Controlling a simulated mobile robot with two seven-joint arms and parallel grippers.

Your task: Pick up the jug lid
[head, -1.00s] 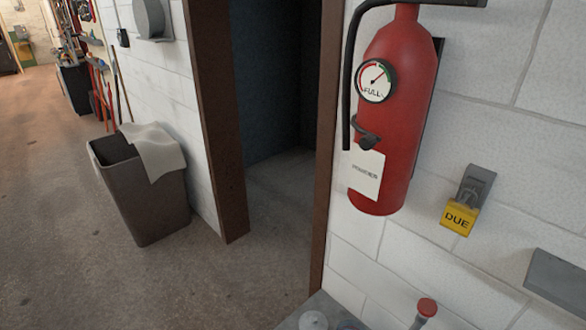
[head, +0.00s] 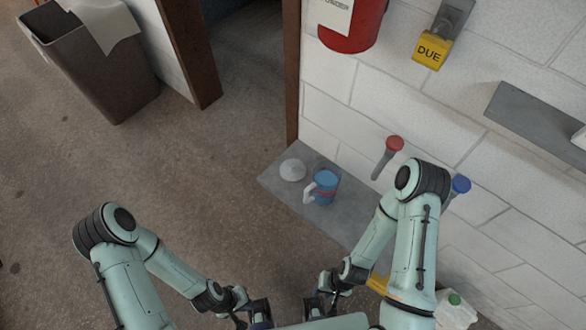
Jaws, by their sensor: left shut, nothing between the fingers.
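A pale grey domed round piece, which looks like the jug lid (head: 292,170), lies on the far left part of a grey bench top. A blue jug (head: 325,184) with a white handle and a red band stands just to its right, apart from it. My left gripper (head: 255,314) is low in the picture, shut and empty, well short of the lid. My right gripper (head: 317,306) is also low, beside the left one and apart from the jug. Its fingertips are small and partly hidden, so I cannot tell its opening.
The grey bench top (head: 275,185) runs along a white block wall. A red-capped tool (head: 388,157) and a blue-capped one (head: 459,186) are at the wall. A white bottle (head: 455,312) with a green cap stands at lower right.

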